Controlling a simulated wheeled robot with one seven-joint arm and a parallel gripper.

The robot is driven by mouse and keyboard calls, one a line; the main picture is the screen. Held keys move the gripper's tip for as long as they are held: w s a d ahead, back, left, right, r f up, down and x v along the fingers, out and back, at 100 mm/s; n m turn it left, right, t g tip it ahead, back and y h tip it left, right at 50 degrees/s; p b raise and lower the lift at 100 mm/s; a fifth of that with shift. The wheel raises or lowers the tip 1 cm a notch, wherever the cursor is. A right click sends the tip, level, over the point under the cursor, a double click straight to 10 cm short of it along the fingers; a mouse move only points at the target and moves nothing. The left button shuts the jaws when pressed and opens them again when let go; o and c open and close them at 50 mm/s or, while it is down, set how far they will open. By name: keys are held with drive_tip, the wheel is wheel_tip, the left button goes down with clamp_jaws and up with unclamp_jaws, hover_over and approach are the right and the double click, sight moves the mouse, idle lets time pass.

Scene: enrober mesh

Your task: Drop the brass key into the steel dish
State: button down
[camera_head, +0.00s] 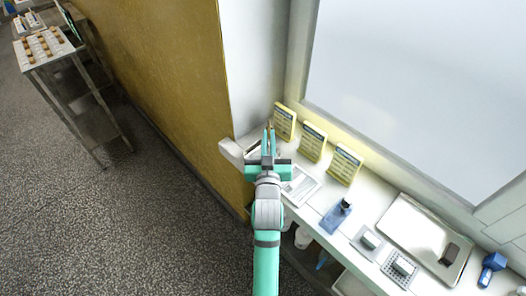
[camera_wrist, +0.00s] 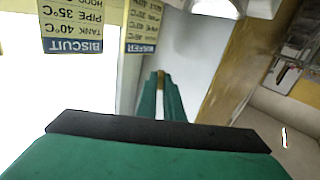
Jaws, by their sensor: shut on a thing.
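My gripper (camera_head: 268,132) is raised in front of the wall end of the white counter, its two green fingers close together. In the wrist view the fingers (camera_wrist: 160,98) are shut on a small brass-coloured piece (camera_wrist: 160,80), which I take as the brass key. Its brownish tip also shows between the fingertips in the head view (camera_head: 269,124). Most of the key is hidden by the fingers. I cannot pick out the steel dish for certain. A pale rounded thing (camera_wrist: 215,7) is cut off at the wrist view's top edge.
Yellow-framed cards (camera_head: 312,142) stand along the back of the counter (camera_head: 310,213). To the right are a blue stamp-like tool (camera_head: 337,216), small grey blocks, a metal tray (camera_head: 408,226) with a dark block, and a blue tool (camera_head: 492,267). A cart (camera_head: 50,72) stands far left; the floor between is clear.

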drive_tip(key=shift+s+a+f, duration=0.1)
drive_tip(key=shift+s+f, duration=0.1)
drive_tip(key=shift+f, duration=1.1)
drive_tip(key=shift+s+a+f, duration=0.1)
drive_tip(key=shift+s+f, duration=0.1)
drive_tip(key=shift+f, duration=1.05)
drive_tip(key=c, duration=1.8)
unclamp_jaws()
drive_tip(key=shift+s, duration=0.1)
drive_tip(key=s, duration=1)
drive_tip(key=shift+s, duration=0.35)
